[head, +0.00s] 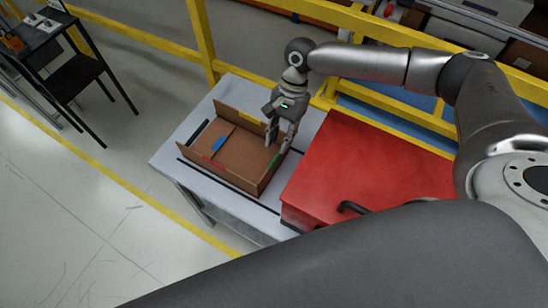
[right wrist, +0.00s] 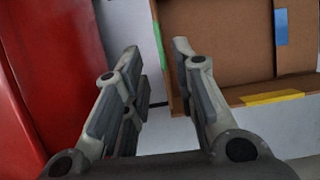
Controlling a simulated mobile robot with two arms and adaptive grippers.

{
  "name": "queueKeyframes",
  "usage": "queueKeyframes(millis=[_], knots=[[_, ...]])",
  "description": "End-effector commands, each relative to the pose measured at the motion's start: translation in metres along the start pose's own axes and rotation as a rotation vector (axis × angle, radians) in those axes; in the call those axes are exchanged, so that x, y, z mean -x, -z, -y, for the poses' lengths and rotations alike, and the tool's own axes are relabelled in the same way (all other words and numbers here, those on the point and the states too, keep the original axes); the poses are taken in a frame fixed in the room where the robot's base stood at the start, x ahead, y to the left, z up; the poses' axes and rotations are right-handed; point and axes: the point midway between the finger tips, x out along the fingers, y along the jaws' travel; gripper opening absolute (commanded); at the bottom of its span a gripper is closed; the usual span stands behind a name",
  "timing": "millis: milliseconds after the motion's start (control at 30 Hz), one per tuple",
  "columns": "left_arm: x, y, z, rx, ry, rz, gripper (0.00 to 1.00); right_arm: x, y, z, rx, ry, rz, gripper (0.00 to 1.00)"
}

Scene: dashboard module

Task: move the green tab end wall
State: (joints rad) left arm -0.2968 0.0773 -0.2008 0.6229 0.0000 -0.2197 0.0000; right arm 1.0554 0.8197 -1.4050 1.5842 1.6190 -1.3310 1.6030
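A brown open-topped box (head: 222,179) stands on the grey table. Its right end wall carries a green tab (head: 276,159), which also shows in the right wrist view (right wrist: 159,46). My right gripper (head: 278,147) reaches down over this wall from above, with its fingers spread. In the right wrist view, my right gripper's fingers (right wrist: 157,47) are apart, one outside the wall and the other on the box's inner side. The wall lies in the gap and does not look pinched. Contact cannot be told. My left gripper is not in view.
A red cabinet (head: 365,170) stands close right of the box. The box has a yellow tab (head: 251,120), a red tab (head: 212,162) and a blue tab (head: 218,143). The table (head: 168,158) is bare at left. Yellow railing (head: 202,40) runs behind.

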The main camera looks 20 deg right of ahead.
Motion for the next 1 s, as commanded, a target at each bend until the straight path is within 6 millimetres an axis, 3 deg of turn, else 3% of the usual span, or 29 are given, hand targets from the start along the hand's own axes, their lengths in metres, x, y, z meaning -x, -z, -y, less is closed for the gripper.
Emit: queueKeyframes(millis=[200,400,800,1000], knots=[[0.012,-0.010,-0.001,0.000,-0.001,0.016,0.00,-0.042,-0.001,-0.001,-0.001,-0.004,0.001,0.26],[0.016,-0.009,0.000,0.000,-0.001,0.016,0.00,-0.070,-0.001,0.000,-0.002,-0.002,0.001,0.26],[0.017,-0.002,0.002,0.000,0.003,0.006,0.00,-0.080,0.000,0.000,-0.001,0.000,-0.001,0.26],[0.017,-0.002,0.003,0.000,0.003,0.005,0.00,-0.080,0.000,0.000,-0.001,0.000,-0.001,0.03]])
